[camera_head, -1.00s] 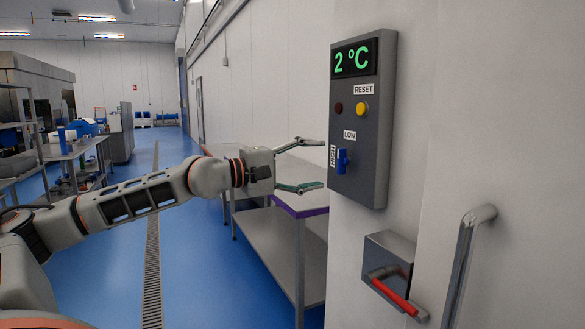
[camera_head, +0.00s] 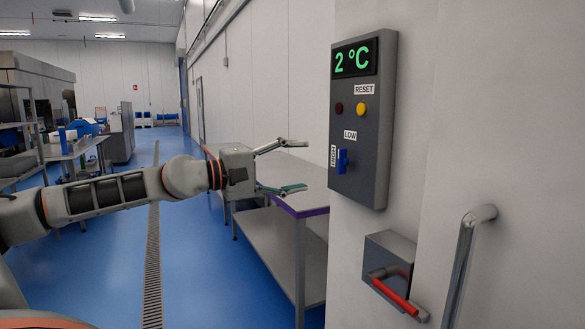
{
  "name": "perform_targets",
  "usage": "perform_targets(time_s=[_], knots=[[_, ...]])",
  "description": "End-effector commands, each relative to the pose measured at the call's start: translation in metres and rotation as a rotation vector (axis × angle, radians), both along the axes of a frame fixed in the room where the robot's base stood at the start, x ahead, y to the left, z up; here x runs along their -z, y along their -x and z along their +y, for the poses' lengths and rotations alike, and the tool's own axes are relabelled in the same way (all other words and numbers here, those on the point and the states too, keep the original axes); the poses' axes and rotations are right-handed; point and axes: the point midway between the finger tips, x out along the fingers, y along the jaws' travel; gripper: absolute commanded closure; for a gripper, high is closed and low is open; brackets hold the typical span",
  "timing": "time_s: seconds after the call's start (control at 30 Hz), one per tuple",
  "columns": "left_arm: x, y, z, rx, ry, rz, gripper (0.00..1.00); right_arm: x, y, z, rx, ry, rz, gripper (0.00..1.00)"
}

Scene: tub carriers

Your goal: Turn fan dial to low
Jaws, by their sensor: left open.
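The grey control box (camera_head: 364,118) is fixed to the white wall and its display reads 2 °C. The blue fan dial (camera_head: 342,161) sits low on the box, its handle standing roughly upright. The LOW label (camera_head: 350,135) is above the dial and the HIGH label (camera_head: 333,156) is to its left. My left gripper (camera_head: 294,166) is open and empty, left of the box. Its fingers point right toward the dial with a clear gap in the picture. My right gripper is not in view.
A dark red light (camera_head: 338,108) and a yellow button (camera_head: 361,109) sit above the dial. Below the box is a latch with a red handle (camera_head: 395,298); a metal door handle (camera_head: 463,262) is at right. A steel table (camera_head: 270,249) stands behind my left gripper.

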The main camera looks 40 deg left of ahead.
Motion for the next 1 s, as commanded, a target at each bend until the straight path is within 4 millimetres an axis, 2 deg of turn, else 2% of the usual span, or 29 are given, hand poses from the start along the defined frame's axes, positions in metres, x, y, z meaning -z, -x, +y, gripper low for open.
perform_targets(time_s=[0.3, 1.0], knots=[[0.0001, 0.0072, 0.0036, -0.001, 0.003, -0.001, 0.37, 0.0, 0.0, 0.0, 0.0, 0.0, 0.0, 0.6], [0.0002, 0.0073, 0.0036, -0.001, 0.003, -0.001, 0.37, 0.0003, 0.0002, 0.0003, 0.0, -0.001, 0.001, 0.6]])
